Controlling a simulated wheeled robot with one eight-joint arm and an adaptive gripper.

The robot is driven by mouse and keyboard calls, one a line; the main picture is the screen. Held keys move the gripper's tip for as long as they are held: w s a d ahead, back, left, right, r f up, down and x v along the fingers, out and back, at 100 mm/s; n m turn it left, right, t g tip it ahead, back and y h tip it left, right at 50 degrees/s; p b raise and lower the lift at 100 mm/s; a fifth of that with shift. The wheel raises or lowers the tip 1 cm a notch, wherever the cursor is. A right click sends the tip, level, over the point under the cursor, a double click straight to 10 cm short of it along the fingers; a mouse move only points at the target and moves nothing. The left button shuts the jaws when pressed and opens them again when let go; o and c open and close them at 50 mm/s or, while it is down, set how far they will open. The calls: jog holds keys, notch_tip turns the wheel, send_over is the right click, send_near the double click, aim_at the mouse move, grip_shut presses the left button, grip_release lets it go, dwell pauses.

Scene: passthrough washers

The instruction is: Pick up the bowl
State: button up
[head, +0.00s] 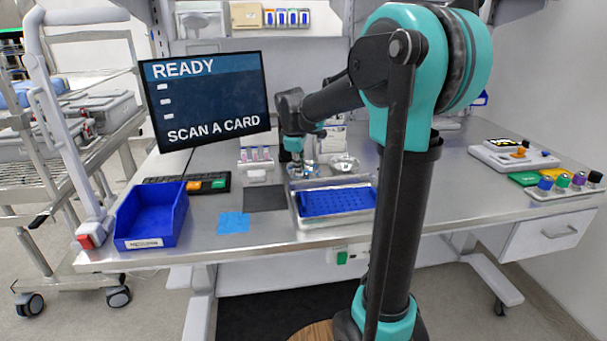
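A small shiny metal bowl (343,163) sits on the steel table behind the blue-lined tray. My gripper (303,171) points down just left of the bowl, above or behind the tray's back edge. A gap shows between it and the bowl. The gripper is small and partly lost against clutter, so I cannot tell whether its fingers are open or shut. Small glassy or shiny items around the fingers are too small to make out.
A metal tray (304,222) with a blue perforated insert (338,201) stands in front. A blue bin (150,217), keyboard (206,185) and monitor (207,97) are left. A rack of colored-cap items (565,188) is right. The table's right middle (455,190) is clear.

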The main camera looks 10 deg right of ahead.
jog(key=x, duration=0.4)
jog(key=shift+c, duration=0.3)
grip_shut()
